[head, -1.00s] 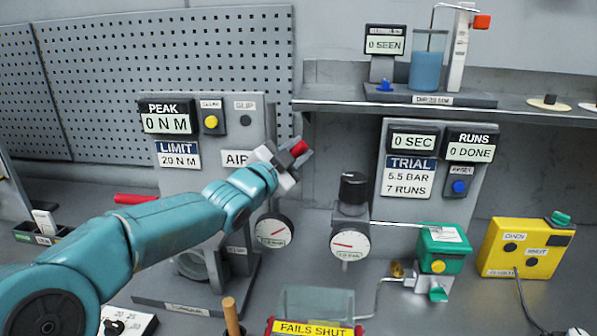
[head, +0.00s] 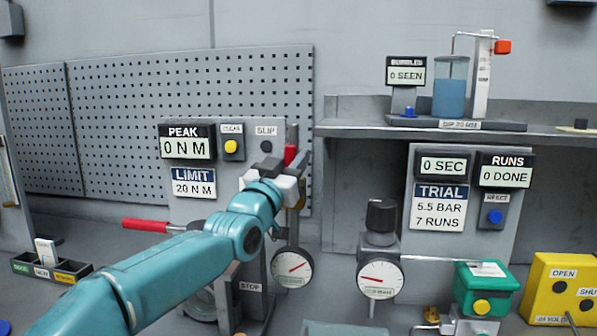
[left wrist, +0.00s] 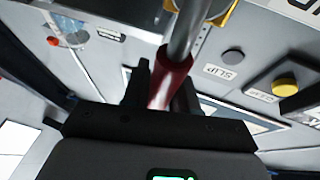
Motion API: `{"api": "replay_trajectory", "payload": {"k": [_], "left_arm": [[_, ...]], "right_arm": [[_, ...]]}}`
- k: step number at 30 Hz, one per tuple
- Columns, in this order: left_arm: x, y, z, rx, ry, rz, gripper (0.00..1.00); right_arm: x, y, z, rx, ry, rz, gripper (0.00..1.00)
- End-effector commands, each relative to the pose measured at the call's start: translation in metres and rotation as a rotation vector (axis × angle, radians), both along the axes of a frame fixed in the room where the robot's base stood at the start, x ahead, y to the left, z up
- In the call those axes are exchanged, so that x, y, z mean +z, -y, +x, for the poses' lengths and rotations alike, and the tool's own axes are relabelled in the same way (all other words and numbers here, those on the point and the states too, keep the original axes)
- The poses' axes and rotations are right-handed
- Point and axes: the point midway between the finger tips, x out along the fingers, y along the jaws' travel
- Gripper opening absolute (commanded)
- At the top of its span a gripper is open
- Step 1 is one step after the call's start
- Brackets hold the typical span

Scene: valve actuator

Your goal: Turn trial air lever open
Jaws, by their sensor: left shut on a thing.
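The trial air lever shows its red grip (head: 291,155) above the left pressure gauge (head: 292,267), beside the grey panel with the PEAK display. The grip stands about upright. My left gripper (head: 281,167) is at this grip, shut on it. In the left wrist view the dark red grip (left wrist: 171,84) sits between the black fingers, with a bare metal rod running up from it. The lever's lower end and the AIR label are hidden behind my gripper and arm. My right gripper is out of view.
A regulator with black knob (head: 381,215) and a second gauge (head: 380,278) stand right of the lever. A red horizontal handle (head: 146,225) sticks out at left. A green box (head: 487,288) and yellow OPEN/SHUT box (head: 565,290) are at right. A shelf (head: 345,130) overhangs them.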

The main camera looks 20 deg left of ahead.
Motion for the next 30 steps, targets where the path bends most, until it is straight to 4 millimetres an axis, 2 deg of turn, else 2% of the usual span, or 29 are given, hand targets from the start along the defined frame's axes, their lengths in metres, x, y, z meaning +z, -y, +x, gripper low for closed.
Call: {"api": "replay_trajectory", "payload": {"k": [1,17,18,19,30], "left_arm": [[-0.0109,0.0008,0.0028,-0.003,-0.019,-0.008,0.00],[-0.0094,-0.0019,0.0027,-0.003,-0.014,-0.026,0.00],[-0.0095,-0.0018,0.0028,-0.003,-0.014,-0.026,0.37],[-0.0093,-0.0019,0.0027,-0.003,-0.014,-0.026,0.47],[-0.0063,-0.0027,-0.0030,-0.002,-0.002,-0.027,0.48]], "right_arm": [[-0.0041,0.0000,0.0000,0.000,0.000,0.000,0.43],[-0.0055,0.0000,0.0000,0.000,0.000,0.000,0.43],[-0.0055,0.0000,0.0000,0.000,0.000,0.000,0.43],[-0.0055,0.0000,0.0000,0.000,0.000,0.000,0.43],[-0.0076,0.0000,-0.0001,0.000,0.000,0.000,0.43]]}}
